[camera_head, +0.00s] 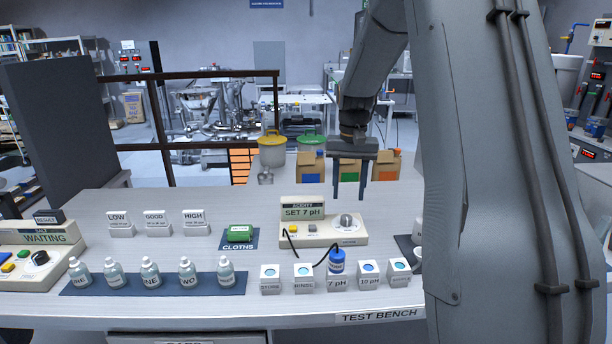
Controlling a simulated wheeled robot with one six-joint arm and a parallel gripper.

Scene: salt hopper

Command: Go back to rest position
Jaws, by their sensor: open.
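My gripper (377,192) hangs from my arm above the back right part of the test bench (180,314), pointing down. Its two fingers are apart with nothing between them. It is above and to the right of the acidity meter (318,232), whose display reads "SET 7 pH". A blue probe (336,261) on a black cable stands at the white cup marked "7 pH" (337,284). My arm hides the right end of the bench.
Several labelled bottles (150,272) stand on a dark blue mat (68,289). A green cloth pack (239,233) lies behind them. A salt meter (42,250) reads "WAITING" at left. The back middle of the bench is clear.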

